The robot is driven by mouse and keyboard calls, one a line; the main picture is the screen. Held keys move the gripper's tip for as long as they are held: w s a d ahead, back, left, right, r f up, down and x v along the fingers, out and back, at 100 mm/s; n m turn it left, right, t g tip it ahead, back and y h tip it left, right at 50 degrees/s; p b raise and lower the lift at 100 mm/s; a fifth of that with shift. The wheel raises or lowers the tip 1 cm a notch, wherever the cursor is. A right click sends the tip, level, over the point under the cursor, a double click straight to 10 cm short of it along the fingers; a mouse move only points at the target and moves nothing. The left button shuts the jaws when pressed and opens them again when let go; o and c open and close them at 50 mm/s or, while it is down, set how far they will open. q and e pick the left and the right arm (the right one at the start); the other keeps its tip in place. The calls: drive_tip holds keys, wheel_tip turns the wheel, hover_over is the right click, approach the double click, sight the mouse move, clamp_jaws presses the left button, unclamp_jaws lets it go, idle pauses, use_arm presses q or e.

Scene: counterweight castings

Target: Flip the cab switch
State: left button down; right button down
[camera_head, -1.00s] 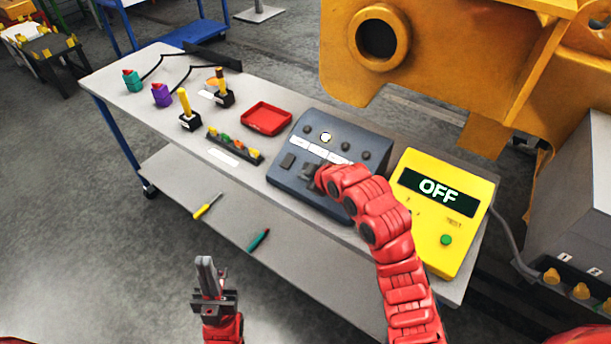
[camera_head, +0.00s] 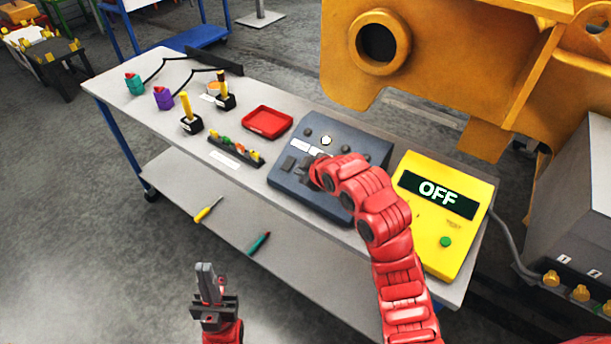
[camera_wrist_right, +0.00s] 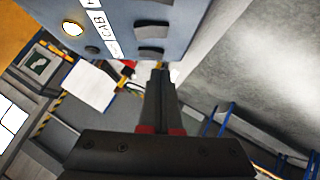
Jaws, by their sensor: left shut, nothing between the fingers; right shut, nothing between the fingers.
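The blue-grey control console (camera_head: 340,130) sits on the bench with lamps, white labels and dark rocker switches. In the right wrist view the CAB label (camera_wrist_right: 103,24) lies between a lit lamp (camera_wrist_right: 72,28) and a dark rocker (camera_wrist_right: 153,27), which appears to be the cab switch. A second rocker (camera_wrist_right: 150,53) is closer to the fingertips. My right gripper (camera_wrist_right: 159,68) is shut and empty, at the console's switch row; contact is unclear. In the head view my arm partly hides the switches. My left gripper (camera_head: 205,268) is shut and empty, in front of the bench.
A yellow box (camera_head: 415,235) reading OFF stands right of the console. A red tray (camera_head: 268,122), joystick levers (camera_head: 187,110) and a button strip (camera_head: 235,151) lie left. A large yellow casting (camera_head: 450,60) is behind. Screwdrivers (camera_head: 208,209) lie on the lower shelf.

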drive_tip(key=s+b+v, duration=0.1)
drive_tip(key=v, duration=0.9)
drive_tip(key=shift+a+f, duration=0.25)
drive_tip(key=shift+f, duration=0.1)
drive_tip(key=shift+s, duration=0.1)
